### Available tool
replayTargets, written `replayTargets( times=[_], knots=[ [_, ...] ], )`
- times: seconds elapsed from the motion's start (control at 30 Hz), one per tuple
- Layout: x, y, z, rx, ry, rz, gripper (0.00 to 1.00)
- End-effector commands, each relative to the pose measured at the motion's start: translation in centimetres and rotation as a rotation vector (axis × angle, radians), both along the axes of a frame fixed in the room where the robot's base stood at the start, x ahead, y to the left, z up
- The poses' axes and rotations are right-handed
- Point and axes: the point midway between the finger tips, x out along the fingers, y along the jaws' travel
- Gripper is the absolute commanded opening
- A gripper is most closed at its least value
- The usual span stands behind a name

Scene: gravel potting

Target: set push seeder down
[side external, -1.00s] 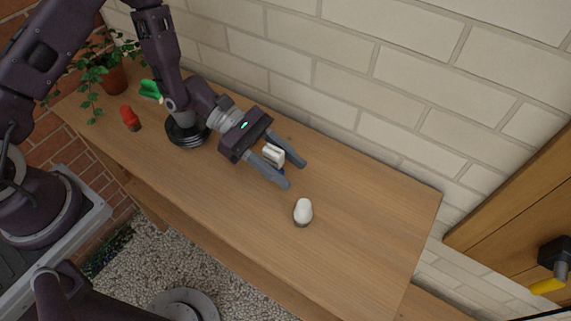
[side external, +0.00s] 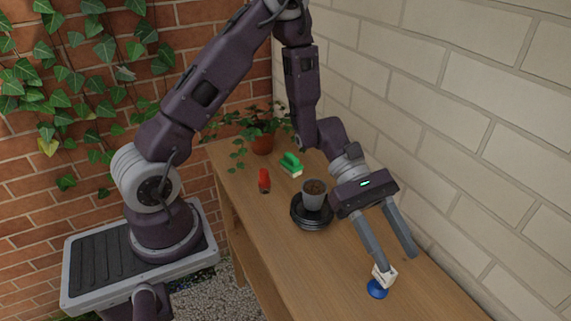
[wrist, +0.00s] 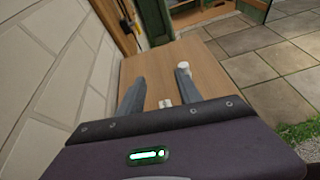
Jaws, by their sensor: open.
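The push seeder, which I take to be the small piece with a white block top and blue round base (side external: 377,289), stands on the wooden bench in the side external view. Its white top (wrist: 165,103) shows between the fingers in the wrist view. My gripper (side external: 398,262) is open and points down along the bench. In the side external view one fingertip overlaps the white top; I cannot tell whether they touch. The other finger is clear to the right.
A grey pot of soil (side external: 314,195) stands on black saucers (side external: 312,222). A red-topped item (side external: 264,180), a green brush-like item (side external: 291,164) and a potted plant (side external: 263,142) are behind. A white rounded item (wrist: 183,66) stands farther along. A brick wall (side external: 500,150) borders the bench.

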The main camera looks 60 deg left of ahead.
Motion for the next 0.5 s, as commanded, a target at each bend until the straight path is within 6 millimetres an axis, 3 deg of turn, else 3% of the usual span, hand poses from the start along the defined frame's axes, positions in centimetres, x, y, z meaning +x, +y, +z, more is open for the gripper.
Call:
replayTargets(
  times=[0.1,0.23,0.4,0.5],
  knots=[
    [-3.0,0.3,4.8,0.112,-0.244,-0.217,0.41],
    [-8.2,2.5,9.2,0.331,-0.568,-0.520,0.41],
    [-14.1,8.5,12.6,0.734,-0.959,-0.859,0.41],
    [-16.0,12.4,13.9,0.969,-1.115,-0.981,0.41]
  ],
)
